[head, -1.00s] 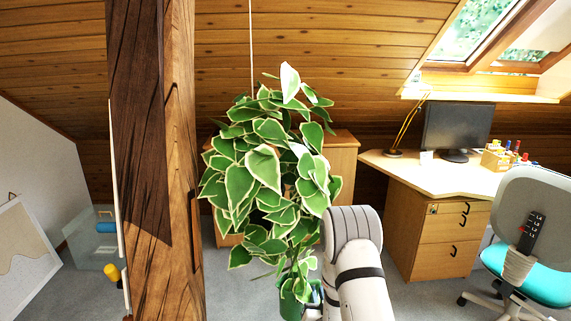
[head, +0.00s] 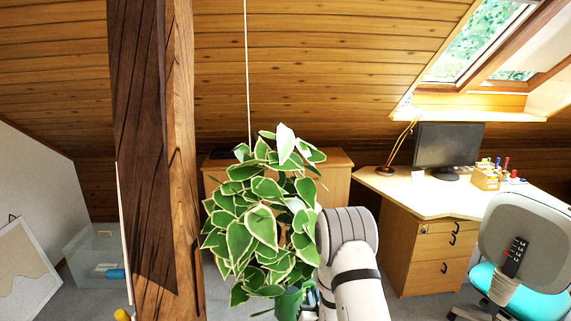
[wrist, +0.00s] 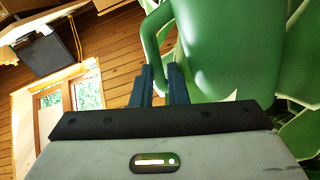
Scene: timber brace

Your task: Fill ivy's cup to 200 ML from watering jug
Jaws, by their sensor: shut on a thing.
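The ivy (head: 262,215) with cream-edged green leaves hangs on a thin cord (head: 247,70) in the middle of the head view. Its cup is hidden behind the leaves, and no water level shows. The green watering jug (head: 288,303) is at the ivy's lower right edge, partly cut off by the frame and beside my arm. In the wrist view the jug (wrist: 230,45) fills the upper right, close to several leaves. My gripper (wrist: 160,82) is shut on the jug's handle (wrist: 153,30). I cannot tell whether the jug touches the leaves.
A timber post (head: 160,160) stands left of the ivy. A wooden cabinet (head: 335,180) is behind it. A desk (head: 420,192) with a monitor (head: 447,145) and an office chair (head: 525,250) stand at the right. A clear bin (head: 92,250) is at the left.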

